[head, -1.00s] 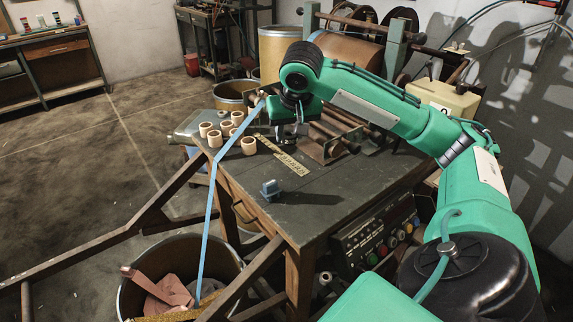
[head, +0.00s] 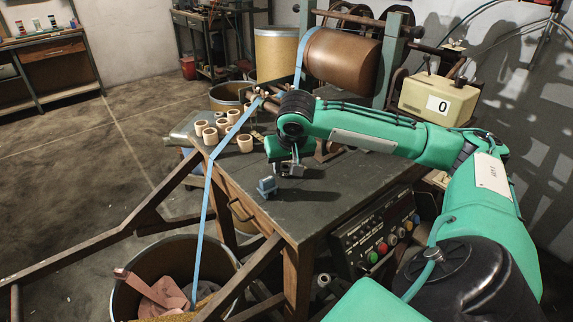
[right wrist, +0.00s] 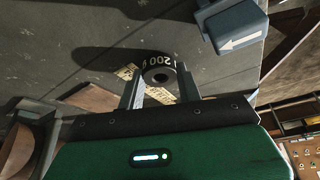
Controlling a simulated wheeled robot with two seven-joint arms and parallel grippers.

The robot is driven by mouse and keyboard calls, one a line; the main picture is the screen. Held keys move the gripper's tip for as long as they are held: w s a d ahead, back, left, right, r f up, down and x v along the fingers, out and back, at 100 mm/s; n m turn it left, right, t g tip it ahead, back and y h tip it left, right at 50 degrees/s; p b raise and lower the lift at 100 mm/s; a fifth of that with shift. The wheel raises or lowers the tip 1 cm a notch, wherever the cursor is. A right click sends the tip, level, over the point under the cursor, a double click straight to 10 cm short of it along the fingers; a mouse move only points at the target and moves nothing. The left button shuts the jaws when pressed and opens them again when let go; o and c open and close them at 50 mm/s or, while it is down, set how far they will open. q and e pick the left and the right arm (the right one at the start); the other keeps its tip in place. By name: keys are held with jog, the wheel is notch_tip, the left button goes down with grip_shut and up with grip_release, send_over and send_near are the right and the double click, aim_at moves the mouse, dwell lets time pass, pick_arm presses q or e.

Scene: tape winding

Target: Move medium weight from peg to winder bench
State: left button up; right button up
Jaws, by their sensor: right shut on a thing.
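My right gripper (head: 290,165) is over the winder bench (head: 330,200), left of its middle. In the right wrist view, the gripper (right wrist: 161,88) is shut on a dark round weight (right wrist: 160,74) with a central hole and "200" lettering on its edge. I take it for the medium weight. In the head view the weight (head: 292,171) shows small and dark below the jaws, apparently above the bench, with a shadow to its right. I cannot make out the weight peg. My left gripper is not in view.
Several pale rings (head: 222,126) are at the bench's far left. A blue tape (head: 206,215) runs past the left edge. The front bench top is clear.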

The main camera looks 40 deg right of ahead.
jog(key=o, duration=1.1)
jog(key=shift+f, duration=0.1)
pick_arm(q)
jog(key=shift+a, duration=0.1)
pick_arm(e)
jog(key=p+v, duration=0.1)
jog(key=v, duration=0.5)
jog(key=shift+r, duration=0.25)
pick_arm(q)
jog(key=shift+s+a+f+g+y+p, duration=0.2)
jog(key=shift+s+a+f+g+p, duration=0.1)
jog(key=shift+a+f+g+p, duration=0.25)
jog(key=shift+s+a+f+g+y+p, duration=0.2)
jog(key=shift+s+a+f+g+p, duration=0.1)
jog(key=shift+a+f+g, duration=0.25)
pick_arm(e)
jog(key=v, duration=0.5)
jog(key=shift+s+r, duration=0.15)
jog(key=shift+r, duration=0.2)
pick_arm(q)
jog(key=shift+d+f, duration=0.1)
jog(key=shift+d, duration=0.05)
